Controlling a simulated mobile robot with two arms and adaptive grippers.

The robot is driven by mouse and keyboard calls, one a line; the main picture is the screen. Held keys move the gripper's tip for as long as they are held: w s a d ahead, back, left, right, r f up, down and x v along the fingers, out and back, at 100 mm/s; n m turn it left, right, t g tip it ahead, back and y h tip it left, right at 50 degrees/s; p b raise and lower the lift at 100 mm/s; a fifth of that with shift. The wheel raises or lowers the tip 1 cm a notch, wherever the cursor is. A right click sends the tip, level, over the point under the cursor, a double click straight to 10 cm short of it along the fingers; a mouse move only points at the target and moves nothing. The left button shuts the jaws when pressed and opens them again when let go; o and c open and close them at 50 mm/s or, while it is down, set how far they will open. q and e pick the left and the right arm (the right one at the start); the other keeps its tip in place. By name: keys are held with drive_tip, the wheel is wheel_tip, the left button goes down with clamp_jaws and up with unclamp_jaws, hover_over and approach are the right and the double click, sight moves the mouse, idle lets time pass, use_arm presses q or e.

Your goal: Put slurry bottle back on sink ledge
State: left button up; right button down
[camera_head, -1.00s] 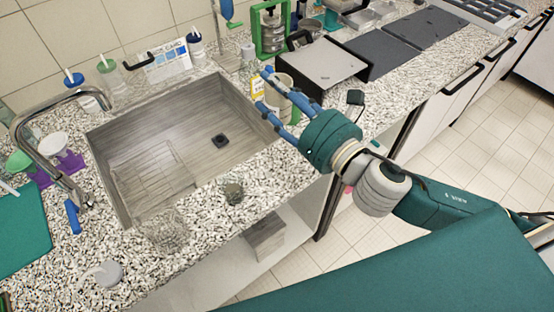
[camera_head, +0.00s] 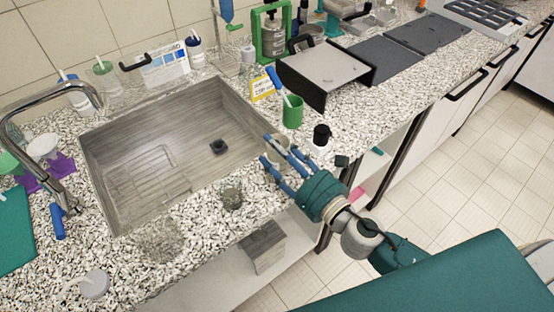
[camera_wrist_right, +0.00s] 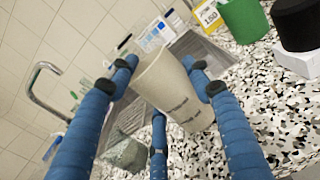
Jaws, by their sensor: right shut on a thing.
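My right gripper (camera_head: 270,150) is at the right front corner of the sink (camera_head: 170,150). Its fingers are closed around a beige cup-shaped container (camera_wrist_right: 172,88), which shows tilted in the right wrist view. In the head view the fingers hide most of it, and I cannot tell whether it touches the counter. Bottles with a blue cap (camera_head: 76,92), a green cap (camera_head: 104,72) and a dark cap (camera_head: 195,50) stand on the ledge behind the sink. I can read no slurry label on any of them. My left gripper is not in view.
A green cup (camera_head: 292,112) and a black-capped jar (camera_head: 320,138) stand right of the sink, close to my right gripper. A yellow-edged sign (camera_head: 262,88) is behind them. The faucet (camera_head: 40,130) arches at the left.

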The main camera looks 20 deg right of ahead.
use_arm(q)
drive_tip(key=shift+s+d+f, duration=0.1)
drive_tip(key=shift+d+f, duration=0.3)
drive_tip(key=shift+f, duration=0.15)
use_arm(e)
drive_tip(key=shift+f, duration=1)
drive_tip(key=shift+f+b, duration=0.15)
drive_tip(key=shift+b, duration=0.2)
drive_tip(key=c, duration=0.8)
unclamp_jaws()
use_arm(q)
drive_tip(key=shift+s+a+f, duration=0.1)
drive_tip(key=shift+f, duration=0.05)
